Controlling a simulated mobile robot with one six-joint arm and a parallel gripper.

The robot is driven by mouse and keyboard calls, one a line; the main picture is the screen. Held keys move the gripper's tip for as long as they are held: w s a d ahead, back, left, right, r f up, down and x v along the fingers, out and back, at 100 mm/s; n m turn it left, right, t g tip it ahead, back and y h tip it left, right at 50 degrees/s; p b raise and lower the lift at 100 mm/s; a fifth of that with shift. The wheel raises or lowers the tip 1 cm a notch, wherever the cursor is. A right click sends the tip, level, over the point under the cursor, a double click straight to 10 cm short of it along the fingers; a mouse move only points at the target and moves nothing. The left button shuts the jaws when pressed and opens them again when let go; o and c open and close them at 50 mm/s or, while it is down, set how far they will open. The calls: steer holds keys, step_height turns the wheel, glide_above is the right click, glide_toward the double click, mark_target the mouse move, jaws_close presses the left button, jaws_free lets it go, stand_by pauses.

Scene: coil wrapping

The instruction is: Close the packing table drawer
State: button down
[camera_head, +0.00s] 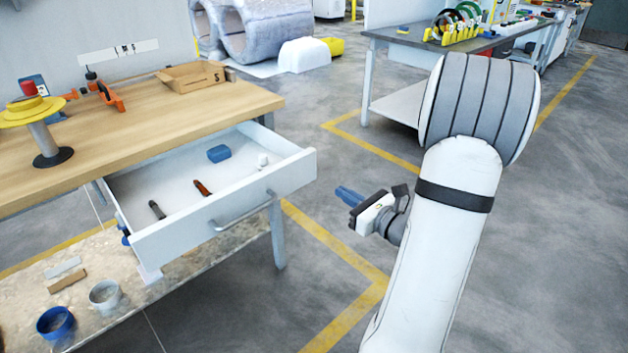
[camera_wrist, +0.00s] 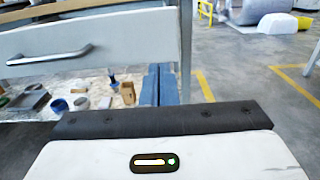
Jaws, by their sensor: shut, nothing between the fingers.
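The white packing table drawer (camera_head: 170,237) is pulled well out from under the wooden tabletop. A grey bar handle (camera_head: 243,213) is on its front. The drawer front also shows in the wrist view (camera_wrist: 130,42), with its handle (camera_wrist: 50,57) at the left. My gripper (camera_head: 349,196) is shut and empty, to the right of the drawer front and apart from the handle. Its blue fingers also show together in the wrist view (camera_wrist: 160,85), below the drawer front's right end.
The packing table (camera_head: 150,115) holds a yellow spool stand (camera_head: 42,130) and a cardboard box (camera_head: 192,76). The drawer holds a blue item (camera_head: 219,153) and several small tools. A lower shelf (camera_head: 190,266) holds cups. Grey floor is clear around my gripper.

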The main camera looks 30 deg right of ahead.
mark_target(307, 171)
steer(key=b+x, duration=0.1)
steer(key=x, duration=0.9)
steer(key=shift+a, duration=0.2)
